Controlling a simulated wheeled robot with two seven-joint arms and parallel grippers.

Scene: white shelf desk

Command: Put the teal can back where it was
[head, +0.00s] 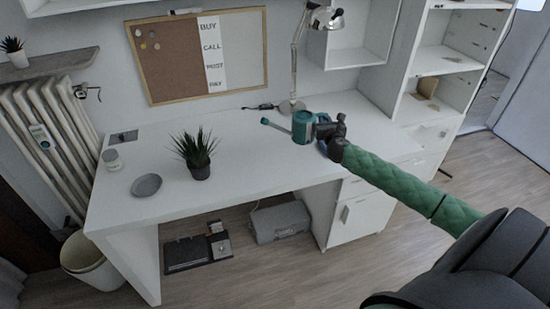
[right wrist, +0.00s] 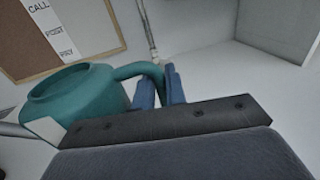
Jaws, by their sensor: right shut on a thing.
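The teal can (head: 302,129) is a small watering can with a long spout pointing left, near the back right of the white desk (head: 250,180). It looks upright in the head view; I cannot tell whether its base touches the desk. My right gripper (head: 326,138) is shut on the can's handle, on the right side. In the right wrist view the can's body (right wrist: 75,95) is at the left, and its handle runs between the blue fingers of the gripper (right wrist: 160,88). My left gripper is not in view.
A desk lamp (head: 297,60) stands just behind the can. A shelf unit (head: 430,90) stands at the right. The desk between plant and can is clear.

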